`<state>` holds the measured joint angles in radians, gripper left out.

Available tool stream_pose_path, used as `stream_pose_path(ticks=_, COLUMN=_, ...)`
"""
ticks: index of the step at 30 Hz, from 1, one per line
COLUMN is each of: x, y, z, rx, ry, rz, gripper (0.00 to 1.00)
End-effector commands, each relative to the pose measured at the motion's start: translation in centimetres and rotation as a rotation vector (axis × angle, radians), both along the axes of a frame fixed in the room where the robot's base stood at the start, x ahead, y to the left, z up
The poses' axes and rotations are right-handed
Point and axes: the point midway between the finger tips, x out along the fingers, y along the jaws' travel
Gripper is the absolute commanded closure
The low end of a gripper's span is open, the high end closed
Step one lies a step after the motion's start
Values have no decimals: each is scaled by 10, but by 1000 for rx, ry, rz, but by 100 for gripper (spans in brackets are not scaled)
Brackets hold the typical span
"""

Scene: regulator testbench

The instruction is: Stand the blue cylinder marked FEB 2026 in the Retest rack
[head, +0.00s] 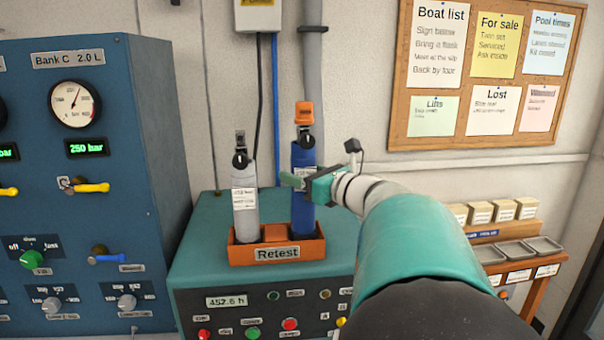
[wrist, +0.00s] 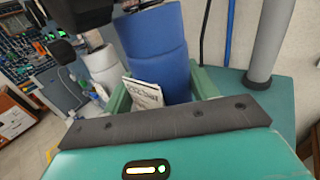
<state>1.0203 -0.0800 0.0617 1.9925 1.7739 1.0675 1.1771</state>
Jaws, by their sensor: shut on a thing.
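The blue cylinder (head: 303,211) stands upright in the right part of the orange Retest rack (head: 277,253), on top of the teal cabinet. It has a black valve with an orange tag on top. My gripper (head: 303,181) is shut around its body at mid height, reaching in from the right. In the wrist view the blue cylinder (wrist: 157,55) sits between the green fingers, with a white label (wrist: 144,93) beside it; its date cannot be read. The cylinder's base is hidden behind the rack's front wall.
A grey cylinder (head: 244,197) stands at the left of the same rack, close to the blue one. The blue Bank C panel (head: 130,150) rises at the left. A grey pipe (head: 312,70) runs down the wall behind. Shelves with small boxes and trays (head: 515,250) are at the right.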

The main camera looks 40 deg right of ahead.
Motion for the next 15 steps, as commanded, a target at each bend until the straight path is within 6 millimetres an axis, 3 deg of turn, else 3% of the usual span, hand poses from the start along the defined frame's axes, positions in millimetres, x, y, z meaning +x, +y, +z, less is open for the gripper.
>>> stream_pose_path(ticks=15, x=0, y=0, z=-3, rx=-3, ry=-5, rz=0, gripper=74)
